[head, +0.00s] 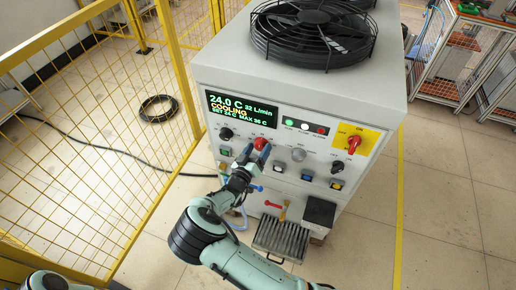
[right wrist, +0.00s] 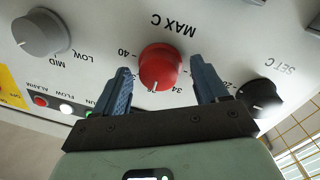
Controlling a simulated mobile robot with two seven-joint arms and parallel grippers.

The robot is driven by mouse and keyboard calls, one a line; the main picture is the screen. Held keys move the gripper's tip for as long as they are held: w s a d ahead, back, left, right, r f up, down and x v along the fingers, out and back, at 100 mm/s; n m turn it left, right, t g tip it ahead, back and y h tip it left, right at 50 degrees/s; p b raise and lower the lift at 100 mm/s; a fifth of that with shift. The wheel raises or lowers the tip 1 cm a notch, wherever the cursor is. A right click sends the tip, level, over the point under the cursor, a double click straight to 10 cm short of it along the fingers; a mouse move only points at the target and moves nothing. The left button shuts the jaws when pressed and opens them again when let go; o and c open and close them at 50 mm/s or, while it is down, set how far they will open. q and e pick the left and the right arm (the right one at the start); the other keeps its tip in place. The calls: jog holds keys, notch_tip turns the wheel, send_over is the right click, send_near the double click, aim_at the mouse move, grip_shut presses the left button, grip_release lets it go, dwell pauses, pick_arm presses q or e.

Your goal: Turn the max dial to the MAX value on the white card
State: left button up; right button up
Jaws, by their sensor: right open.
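The display (head: 242,112) reads 24.0 C, COOLING, SET 24 C, MAX 36 C. No white card can be made out. My left gripper is out of view.
The black set dial (right wrist: 260,97) and a grey dial (right wrist: 41,33) flank the red one. A red switch on a yellow plate (head: 367,136) is at right. A fan (head: 313,35) tops the cabinet.

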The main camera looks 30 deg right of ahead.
jog(key=shift+w+d, duration=0.1)
jog(key=shift+d, duration=0.15)
jog(key=c, duration=1)
jog(key=shift+c, duration=0.2)
